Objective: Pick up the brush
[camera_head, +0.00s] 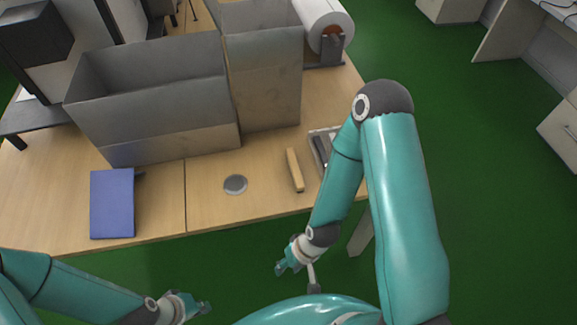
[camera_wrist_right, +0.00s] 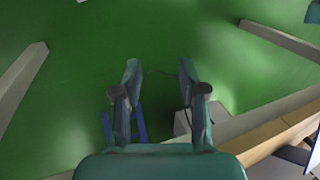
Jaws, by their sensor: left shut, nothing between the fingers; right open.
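A slim tan wooden piece, which looks like the brush (camera_head: 295,170), lies on the wooden table near its front edge, right of a round grey disc. Its bristles cannot be made out. My right gripper (camera_head: 280,268) is in front of the table edge, apart from the brush and below it in the head view. In the right wrist view the right gripper (camera_wrist_right: 159,68) is open and empty over green floor, with no brush clearly visible there. My left gripper (camera_head: 204,306) is shut and empty at the lower left, away from the table.
The table (camera_head: 225,205) holds a blue folder (camera_head: 112,204), the grey disc (camera_head: 235,184), large grey metal bins (camera_head: 160,100) and a paper roll (camera_head: 325,22). A tray (camera_head: 314,140) with dark items lies right of the brush, partly hidden by my right arm.

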